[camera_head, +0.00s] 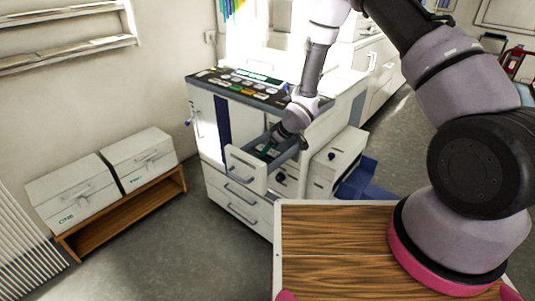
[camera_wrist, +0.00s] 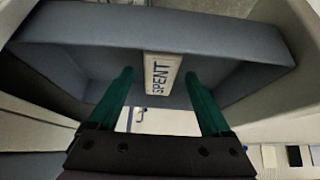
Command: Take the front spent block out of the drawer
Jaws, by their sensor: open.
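The drawer (camera_head: 246,170) is pulled open from the white cabinet. In the wrist view its grey-blue wall (camera_wrist: 230,32) frames the scene. One pale block (camera_wrist: 162,74) with the word SPENT in blue stands at the wall, seen between my fingers. My gripper (camera_wrist: 160,75) is open, with a green finger on each side of the block and a gap on both sides. Whether the fingertips are level with the block in depth is hard to tell. In the head view my gripper (camera_head: 270,149) reaches down into the drawer, and the block is hidden there. No second block shows.
The cabinet top (camera_head: 262,90) carries labelled panels above the drawer. A white box unit (camera_head: 335,160) stands close on the right, beside a blue bin (camera_head: 368,180). A wooden-topped table (camera_head: 335,250) is in front. Two white boxes sit on a low shelf (camera_head: 130,215) at left.

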